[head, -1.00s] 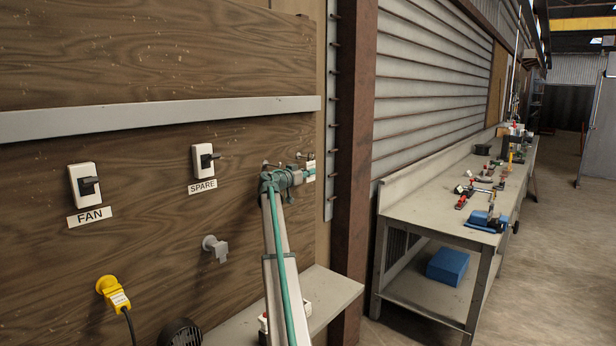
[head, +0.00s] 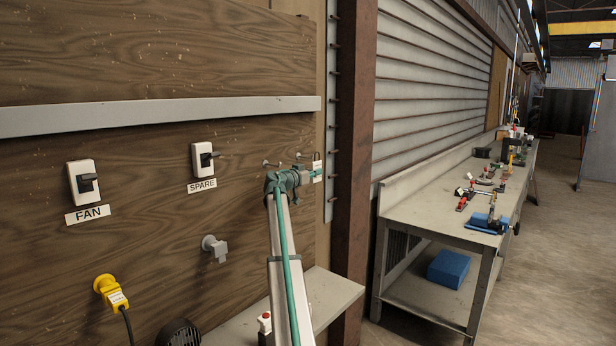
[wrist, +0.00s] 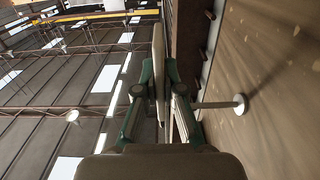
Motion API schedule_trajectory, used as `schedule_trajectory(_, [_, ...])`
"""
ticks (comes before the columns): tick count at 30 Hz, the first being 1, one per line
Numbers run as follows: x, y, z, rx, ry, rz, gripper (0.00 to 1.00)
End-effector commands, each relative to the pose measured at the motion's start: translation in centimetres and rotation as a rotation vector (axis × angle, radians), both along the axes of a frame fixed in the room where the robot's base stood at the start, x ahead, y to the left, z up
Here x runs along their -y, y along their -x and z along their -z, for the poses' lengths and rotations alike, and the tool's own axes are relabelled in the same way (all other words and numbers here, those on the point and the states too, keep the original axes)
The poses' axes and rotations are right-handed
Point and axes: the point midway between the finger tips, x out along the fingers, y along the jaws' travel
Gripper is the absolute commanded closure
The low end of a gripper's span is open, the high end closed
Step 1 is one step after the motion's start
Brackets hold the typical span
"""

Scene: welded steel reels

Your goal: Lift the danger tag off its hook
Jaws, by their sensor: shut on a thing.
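The danger tag (head: 317,167) shows as a small pale card at the right end of my gripper (head: 309,175) in the head view. My gripper is shut on it, beside the board's right edge. A small hook (head: 300,155) sticks out of the board just above and left of the tag. I cannot tell whether the tag still touches it. In the wrist view the tag (wrist: 158,58) is seen nearly edge-on between the green fingers of my gripper (wrist: 158,75). A peg on a round base (wrist: 239,104) stands to the right of the fingers there.
Another peg (head: 265,163) is on the wooden board (head: 130,170), left of the hook. The SPARE switch (head: 203,160), FAN switch (head: 83,182) and yellow plug (head: 111,291) are further left. A brown steel post (head: 355,150) stands just right of the board.

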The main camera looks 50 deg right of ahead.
Motion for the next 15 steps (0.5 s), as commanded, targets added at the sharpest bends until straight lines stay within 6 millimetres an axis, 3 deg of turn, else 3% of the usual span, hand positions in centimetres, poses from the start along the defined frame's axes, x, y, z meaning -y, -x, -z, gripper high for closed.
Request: schedule_trajectory(15, [-0.3, 4.7, 0.2, 0.001, 0.001, 0.000, 1.00])
